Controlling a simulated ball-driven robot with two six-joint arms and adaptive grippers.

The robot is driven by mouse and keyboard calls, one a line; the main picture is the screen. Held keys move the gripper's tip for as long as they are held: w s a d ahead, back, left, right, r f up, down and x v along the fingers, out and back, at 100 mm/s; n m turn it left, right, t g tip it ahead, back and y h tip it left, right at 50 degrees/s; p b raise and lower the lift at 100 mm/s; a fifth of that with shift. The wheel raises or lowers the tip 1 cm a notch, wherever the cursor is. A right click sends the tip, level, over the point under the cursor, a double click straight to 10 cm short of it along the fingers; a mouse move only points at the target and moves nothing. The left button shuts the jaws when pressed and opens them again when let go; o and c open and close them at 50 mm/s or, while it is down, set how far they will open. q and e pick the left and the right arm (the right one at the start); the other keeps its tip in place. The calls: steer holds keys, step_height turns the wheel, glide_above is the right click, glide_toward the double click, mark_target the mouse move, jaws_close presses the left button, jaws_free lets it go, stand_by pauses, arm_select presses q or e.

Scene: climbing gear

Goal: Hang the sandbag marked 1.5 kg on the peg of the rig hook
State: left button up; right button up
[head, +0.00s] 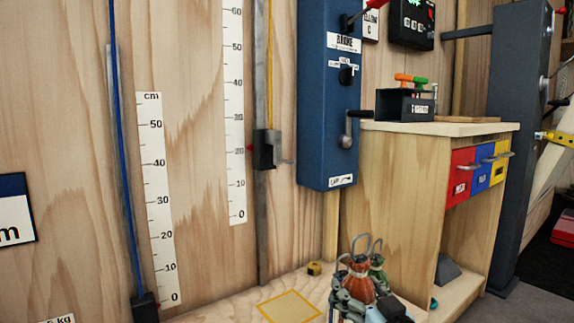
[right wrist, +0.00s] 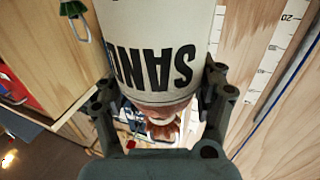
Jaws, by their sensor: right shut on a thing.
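My right gripper (head: 362,300) is low in the head view, at the bench's right end. It is shut on an orange-necked sandbag (head: 357,283) with a wire loop on top. In the right wrist view the bag's white side (right wrist: 150,50) reads "SAND", upside down, between the two fingers (right wrist: 160,100); no weight mark shows. A green sandbag (head: 377,268) with its own loop is just behind it. The rig hook (head: 265,150) is a dark block on a vertical rail, with a small peg (head: 286,161) pointing right. The held bag is below and right of the peg. My left gripper is out of view.
The bench (head: 235,308) has a yellow outlined square (head: 290,307) and a small yellow object (head: 314,268). A blue brake box (head: 328,100) with a crank stands right of the rail. A wooden cabinet (head: 400,190) with coloured drawers is farther right. Wall rulers (head: 235,110) are at left.

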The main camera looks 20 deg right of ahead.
steer(key=shift+w+r, duration=0.1)
steer(key=shift+r, duration=0.2)
